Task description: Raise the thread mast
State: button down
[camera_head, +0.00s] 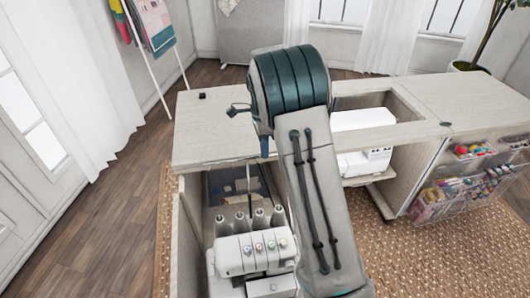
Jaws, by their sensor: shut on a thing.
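The white serger (252,250) stands low in the open left bay of the cabinet, with several pale grey thread cones (240,222) behind its coloured dials. A thin dark upright rod, the thread mast (248,180), rises behind the cones. My gripper (265,147) is mostly hidden behind my own arm; only a small blue-grey part shows just above and right of the rod's visible top. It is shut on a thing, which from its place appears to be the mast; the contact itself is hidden.
The cabinet's wooden top (215,125) spreads around my arm, with a small black object (202,96) on its left corner. A white sewing machine (362,140) sits in the right opening. Clear bins (465,190) hang on the right door. Wooden floor (125,200) is free at left.

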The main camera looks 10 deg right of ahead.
notch_tip(320, 180, up, 3)
jog(key=shift+w+r+p, duration=0.1)
jog(key=shift+p, duration=0.5)
jog(key=shift+r, duration=0.1)
jog(key=c, duration=1.7)
grip_release()
jog(key=shift+o, duration=0.8)
